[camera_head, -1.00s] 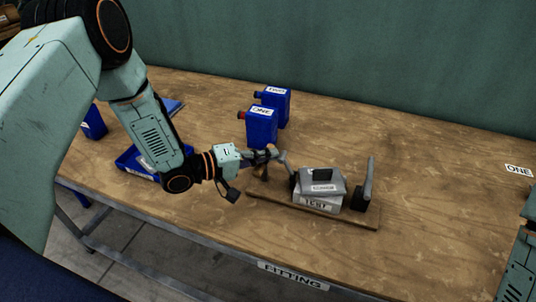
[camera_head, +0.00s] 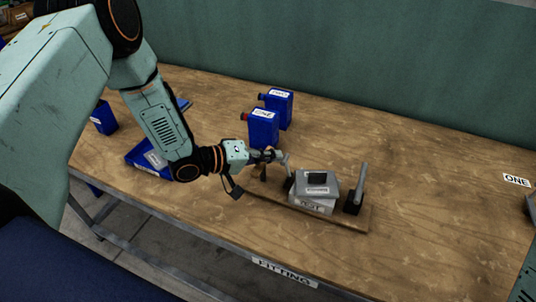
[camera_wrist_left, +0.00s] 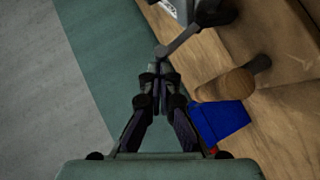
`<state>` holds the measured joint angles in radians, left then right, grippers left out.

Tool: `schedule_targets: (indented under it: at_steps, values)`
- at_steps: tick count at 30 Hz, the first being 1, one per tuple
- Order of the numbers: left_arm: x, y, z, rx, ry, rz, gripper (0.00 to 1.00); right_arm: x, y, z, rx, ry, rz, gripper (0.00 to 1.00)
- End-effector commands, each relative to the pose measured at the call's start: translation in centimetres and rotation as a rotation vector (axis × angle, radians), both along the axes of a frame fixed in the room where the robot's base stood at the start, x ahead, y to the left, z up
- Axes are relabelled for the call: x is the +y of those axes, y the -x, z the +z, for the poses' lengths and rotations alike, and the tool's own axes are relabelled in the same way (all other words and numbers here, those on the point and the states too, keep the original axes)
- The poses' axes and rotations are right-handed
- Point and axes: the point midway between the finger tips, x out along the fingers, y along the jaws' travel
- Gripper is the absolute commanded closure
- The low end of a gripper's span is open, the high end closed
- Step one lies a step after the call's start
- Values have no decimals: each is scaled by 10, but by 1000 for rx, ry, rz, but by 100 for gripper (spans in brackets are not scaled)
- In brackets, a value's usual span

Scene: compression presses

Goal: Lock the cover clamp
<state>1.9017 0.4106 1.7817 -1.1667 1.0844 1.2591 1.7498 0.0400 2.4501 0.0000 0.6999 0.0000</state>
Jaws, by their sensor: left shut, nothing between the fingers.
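A grey box (camera_head: 311,207) marked TEST, with a grey cover (camera_head: 318,183) on top, stands on a wooden board. A dark clamp with an upright grey handle (camera_head: 360,178) is at its right side. Another clamp is at its left side, with a thin grey lever (camera_head: 286,161); the lever also shows in the left wrist view (camera_wrist_left: 181,41). My left gripper (camera_head: 271,155) is shut and empty, its tips close to this lever's end. In the left wrist view the shut fingertips (camera_wrist_left: 160,72) lie just below the lever's end; I cannot tell whether they touch.
A brown wooden knob (camera_wrist_left: 226,86) is close beside the left fingers. Two blue bottles (camera_head: 263,130) (camera_head: 279,105) stand behind the gripper. A blue tray (camera_head: 142,160) lies left of it. The right part of the wooden table (camera_head: 440,190) is mostly clear.

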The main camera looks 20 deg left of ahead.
Motion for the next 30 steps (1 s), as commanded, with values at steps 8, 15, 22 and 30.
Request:
schedule_targets:
  at_steps: [8,15,22,30]
  values:
    - [-6,1,10,-3,-132,-4,100,0,0,22,0,0,0,60]
    - [-24,2,16,-10,-346,-8,100,0,0,41,0,0,0,60]
    - [-42,2,16,-16,-545,-7,100,0,0,48,0,0,0,60]
    - [-51,2,13,-18,-657,-1,100,0,0,50,0,0,0,60]
